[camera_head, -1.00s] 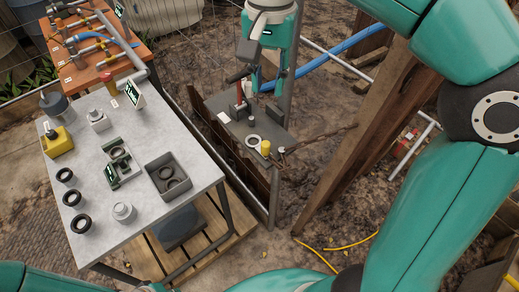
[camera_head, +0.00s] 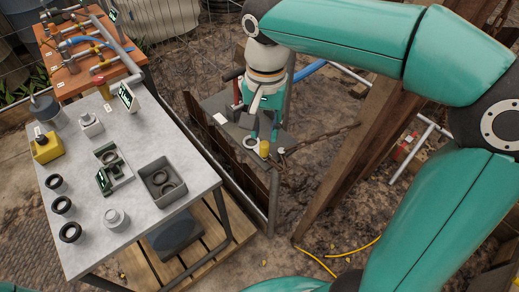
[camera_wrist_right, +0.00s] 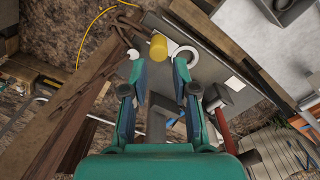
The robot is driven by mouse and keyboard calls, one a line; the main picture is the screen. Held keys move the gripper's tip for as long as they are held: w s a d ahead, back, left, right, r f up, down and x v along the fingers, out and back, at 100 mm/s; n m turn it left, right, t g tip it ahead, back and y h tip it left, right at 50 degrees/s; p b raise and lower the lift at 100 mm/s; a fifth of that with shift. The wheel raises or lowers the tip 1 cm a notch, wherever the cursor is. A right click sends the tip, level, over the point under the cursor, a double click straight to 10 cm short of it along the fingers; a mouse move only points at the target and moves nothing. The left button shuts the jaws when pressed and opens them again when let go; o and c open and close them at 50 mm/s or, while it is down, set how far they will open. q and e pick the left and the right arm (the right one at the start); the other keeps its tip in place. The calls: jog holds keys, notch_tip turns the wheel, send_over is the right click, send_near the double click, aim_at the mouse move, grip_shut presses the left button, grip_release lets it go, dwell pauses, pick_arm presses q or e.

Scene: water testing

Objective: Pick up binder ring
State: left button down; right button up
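The binder ring appears to be the white ring (camera_head: 247,146) lying flat on a small dark table (camera_head: 213,106); it also shows in the right wrist view (camera_wrist_right: 184,47), just beyond my fingertips. My right gripper (camera_head: 263,131) hangs over this table, fingers spread, with the ring near its tips. In the right wrist view the open gripper (camera_wrist_right: 160,70) has nothing between its fingers, and the ring lies beyond the right-hand finger. The ring is apart from the fingers as far as I can see. My left gripper is out of view.
A yellow cylinder (camera_head: 264,149) stands close beside the ring. A red-handled tool (camera_wrist_right: 214,98) lies on the same table. A grey bench (camera_head: 130,208) at left holds a grey bin (camera_head: 146,177) and several black rings. Wooden posts (camera_head: 345,165) stand to the right.

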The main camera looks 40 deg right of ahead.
aim_at(265, 143)
notch_tip(265, 143, down, 5)
jog(key=shift+s+a+r, duration=0.1)
jog(key=shift+s, duration=0.05)
grip_shut()
